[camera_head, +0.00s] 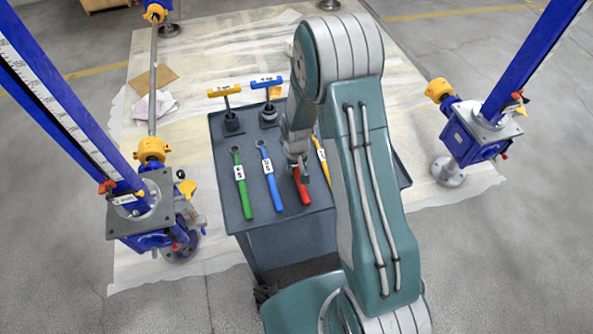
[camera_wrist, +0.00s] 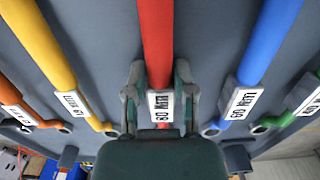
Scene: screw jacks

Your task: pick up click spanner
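Click spanners with coloured handles lie side by side on the grey cart top. The red spanner (camera_head: 302,187) is below my gripper (camera_head: 298,168), which hides its upper part. In the wrist view the red spanner (camera_wrist: 156,40) runs between the two fingers of my gripper (camera_wrist: 159,80), one finger on each side of the handle at its white label. The label seems to read 80 NM. The fingers look very near the handle edges; contact is not clear. The blue spanner (camera_head: 269,175) and green spanner (camera_head: 241,182) lie to the left, the yellow spanner (camera_head: 322,158) to the right.
The grey cart (camera_head: 225,150) also holds a yellow T-handle tool (camera_head: 225,92) and a blue T-handle tool (camera_head: 267,83) at the back. An orange spanner (camera_wrist: 12,98) shows in the wrist view. Blue screw jacks stand left (camera_head: 150,210) and right (camera_head: 478,130) of the cart.

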